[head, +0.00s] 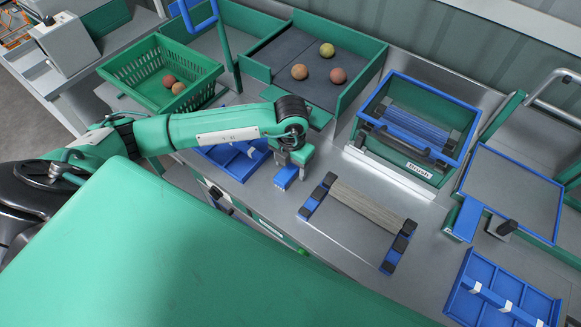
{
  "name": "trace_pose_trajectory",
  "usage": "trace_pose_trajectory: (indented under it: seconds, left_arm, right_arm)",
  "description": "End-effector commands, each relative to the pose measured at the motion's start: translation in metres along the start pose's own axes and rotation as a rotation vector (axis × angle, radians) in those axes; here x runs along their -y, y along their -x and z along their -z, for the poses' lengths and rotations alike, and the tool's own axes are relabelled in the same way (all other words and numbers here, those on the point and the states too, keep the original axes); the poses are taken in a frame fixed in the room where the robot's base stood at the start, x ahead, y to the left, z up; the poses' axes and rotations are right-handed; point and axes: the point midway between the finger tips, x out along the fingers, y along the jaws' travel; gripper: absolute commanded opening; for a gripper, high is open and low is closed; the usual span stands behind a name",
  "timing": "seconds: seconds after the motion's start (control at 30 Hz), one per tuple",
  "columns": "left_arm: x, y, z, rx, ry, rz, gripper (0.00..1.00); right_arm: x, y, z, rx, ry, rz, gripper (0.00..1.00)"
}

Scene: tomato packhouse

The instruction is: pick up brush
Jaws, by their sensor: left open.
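A long brush-like piece with beige-grey bristles (367,206) lies on the grey metal bench, with blue and black blocks at both ends. A green and blue unit labelled "Brush" (418,170) stands behind it and holds a blue ribbed or bristled part (416,126). My left gripper (284,184) is open, pointing down with blue fingertips, just left of the near-left end block of the beige-grey piece. It looks apart from that piece. The fingers partly overlap in this view, and I see nothing held. My right gripper is not in view.
A green tray (372,70) with three round fruits and a green basket (108,72) with two stand behind my arm. Blue divided trays lie left (236,172) and front right (482,272). A blue-framed panel (515,190) stands right. Bare bench (335,262) surrounds the beige-grey piece.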

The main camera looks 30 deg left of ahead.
Motion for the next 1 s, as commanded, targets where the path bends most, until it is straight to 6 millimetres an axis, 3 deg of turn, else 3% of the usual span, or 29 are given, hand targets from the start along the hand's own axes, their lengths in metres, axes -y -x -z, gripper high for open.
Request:
trace_pose_trajectory:
  seconds: [0.17, 0.4, 0.67, 1.0]
  left_arm:
    - [0.001, -0.017, 0.0, 0.0, -0.001, 0.001, 0.62]
    - [0.001, -0.019, 0.0, 0.001, -0.001, 0.001, 0.62]
    - [0.001, -0.019, 0.0, 0.001, -0.001, 0.001, 0.13]
    - [0.001, -0.016, -0.001, 0.002, -0.001, 0.002, 0.13]
  right_arm:
    - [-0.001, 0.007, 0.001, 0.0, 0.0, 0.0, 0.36]
    - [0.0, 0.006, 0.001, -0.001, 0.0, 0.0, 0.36]
    - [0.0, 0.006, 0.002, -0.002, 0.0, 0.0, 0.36]
    - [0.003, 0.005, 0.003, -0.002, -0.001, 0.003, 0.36]
